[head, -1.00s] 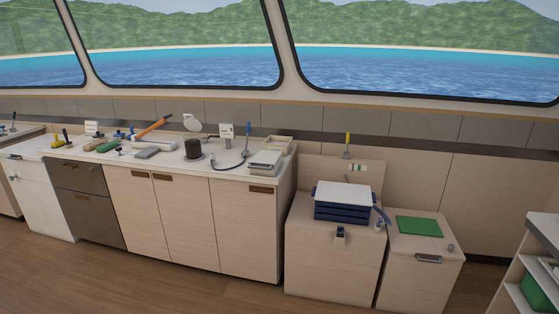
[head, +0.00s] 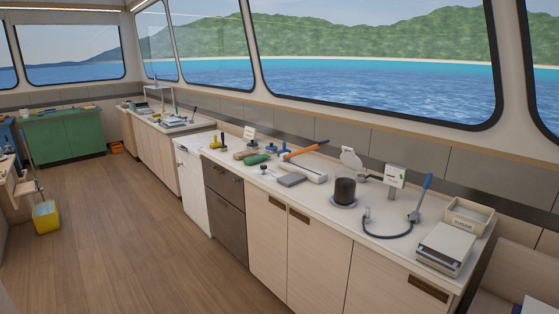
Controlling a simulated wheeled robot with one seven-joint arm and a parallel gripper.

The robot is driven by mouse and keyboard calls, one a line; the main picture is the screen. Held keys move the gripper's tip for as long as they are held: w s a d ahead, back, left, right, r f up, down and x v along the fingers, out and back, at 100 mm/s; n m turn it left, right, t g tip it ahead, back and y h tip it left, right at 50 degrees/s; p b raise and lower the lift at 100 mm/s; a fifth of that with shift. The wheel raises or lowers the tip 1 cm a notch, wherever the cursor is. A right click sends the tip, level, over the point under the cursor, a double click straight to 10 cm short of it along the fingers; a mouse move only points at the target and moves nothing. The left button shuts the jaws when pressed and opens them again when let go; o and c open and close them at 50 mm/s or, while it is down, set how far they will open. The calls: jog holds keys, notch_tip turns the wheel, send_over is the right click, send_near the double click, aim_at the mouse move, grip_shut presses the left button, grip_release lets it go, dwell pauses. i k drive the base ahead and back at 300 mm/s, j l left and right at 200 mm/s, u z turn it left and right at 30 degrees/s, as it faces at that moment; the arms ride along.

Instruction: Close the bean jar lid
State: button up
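I cannot surely make out the bean jar. I cannot tell whether this disc is the jar's raised lid. My gripper is not in view.
The counter (head: 325,210) also holds a box labelled SUGAR (head: 467,217), a scale-like device (head: 446,249), a blue-handled tool on a cable (head: 421,197), an orange-handled tool (head: 305,149) and a grey block (head: 291,180). The wooden floor (head: 130,230) in front is clear.

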aim_at(351, 160)
jog(key=i+j+u, duration=0.1)
jog(key=i+u, duration=0.2)
jog(key=i, duration=0.45)
jog(key=i+l+u, duration=0.1)
jog(key=i+u, duration=0.2)
jog(key=i, duration=0.5)
jog(key=i+z, duration=0.4)
jog(key=i+j+z, duration=0.1)
jog(key=i+z, duration=0.35)
jog(key=i+j+z, duration=0.25)
jog(key=i+z, duration=0.15)
